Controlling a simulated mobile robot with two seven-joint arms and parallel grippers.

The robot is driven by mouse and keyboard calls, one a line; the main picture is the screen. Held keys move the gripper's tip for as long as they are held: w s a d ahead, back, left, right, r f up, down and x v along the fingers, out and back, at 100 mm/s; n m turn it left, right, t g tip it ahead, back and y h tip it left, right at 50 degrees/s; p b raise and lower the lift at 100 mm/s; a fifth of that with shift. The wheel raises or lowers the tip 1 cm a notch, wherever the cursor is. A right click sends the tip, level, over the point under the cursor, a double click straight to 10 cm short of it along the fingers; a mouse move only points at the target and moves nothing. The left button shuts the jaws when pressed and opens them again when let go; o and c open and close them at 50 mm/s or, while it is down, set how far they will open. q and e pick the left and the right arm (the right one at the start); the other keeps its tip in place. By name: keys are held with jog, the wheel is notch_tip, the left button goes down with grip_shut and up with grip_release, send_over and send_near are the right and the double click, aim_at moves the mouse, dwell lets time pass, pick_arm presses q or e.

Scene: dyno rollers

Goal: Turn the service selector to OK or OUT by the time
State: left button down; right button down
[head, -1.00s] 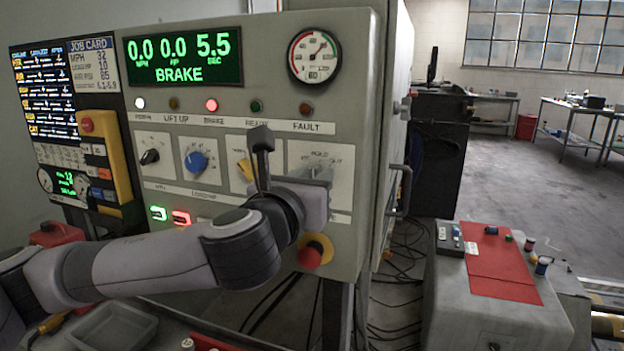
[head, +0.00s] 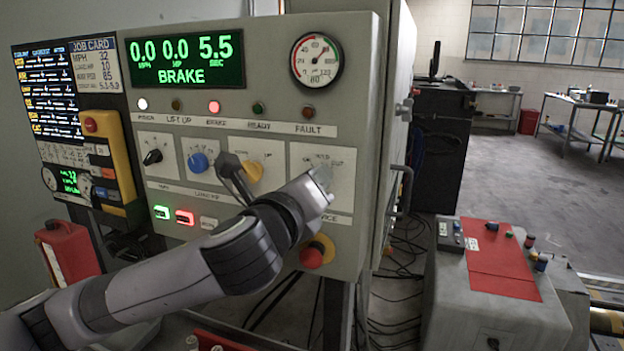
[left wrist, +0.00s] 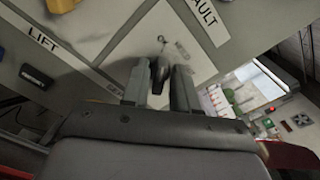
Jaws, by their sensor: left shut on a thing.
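Which mark the knob points to cannot be read. The console display (head: 185,60) reads 0.0, 0.0 and 5.5 SEC with BRAKE. My right gripper is not in view.
A blue knob (head: 197,163) and a yellow knob (head: 252,171) are left of the selector. A red stop button (head: 312,256) is close below my wrist. The job card (head: 94,62) hangs at the left. A grey box with a red top (head: 500,268) stands at the right.

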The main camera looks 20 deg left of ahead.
pick_arm(q)
jog(key=shift+n, duration=0.4)
jog(key=c, duration=1.2)
grip_release()
jog(key=shift+o, duration=0.2)
jog(key=s, duration=0.7)
jog(key=shift+a+b, duration=0.15)
jog(key=shift+b, duration=0.3)
jog(key=shift+s, duration=0.1)
